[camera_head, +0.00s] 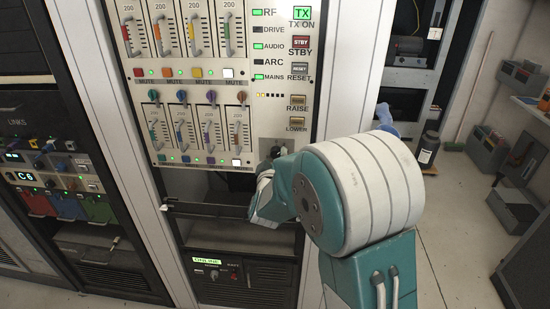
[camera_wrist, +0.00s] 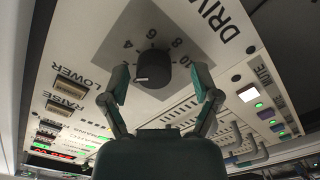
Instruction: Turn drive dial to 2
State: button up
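The drive dial (camera_wrist: 153,66) is a round black knob on a grey square plate (camera_wrist: 168,20) under large "DRIVE" lettering, upside down in the wrist view. The numerals 4, 6, 8 and 10 show around it; the 2 is not clearly visible, with a fingertip near that side. A white mark shows on the knob's lower-left edge. My gripper (camera_wrist: 161,71) is open, one finger to each side of the knob, with visible gaps and no clear contact. In the head view the dial (camera_head: 276,152) is small and dark, just above my gripper (camera_head: 264,185), whose fingers are partly hidden by my arm.
Above the dial are the LOWER (camera_head: 296,122) and RAISE (camera_head: 298,104) buttons. Left of it, sliders and coloured knobs fill the panel (camera_head: 200,126). A dark open rack bay (camera_head: 200,185) lies below. Clear floor (camera_head: 455,215) is at right.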

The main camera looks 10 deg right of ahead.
jog(key=shift+r, duration=0.15)
jog(key=shift+s+a, duration=0.1)
jog(key=shift+s, duration=0.25)
jog(key=v, duration=1.1)
jog(key=shift+s+a, duration=0.1)
jog(key=s+d+r+m+g+y, duration=0.2)
jog(key=s+g, duration=0.3)
jog(key=s, duration=0.7)
jog(key=s+d+r+m+g+y, duration=0.1)
jog(key=s+g, duration=0.5)
jog(key=s, duration=0.6)
jog(key=d+m+y, duration=0.1)
jog(key=m+y, duration=0.1)
jog(key=shift+s+r+y, duration=0.3)
jog(key=shift+s+r, duration=0.05)
jog(key=shift+s, duration=0.05)
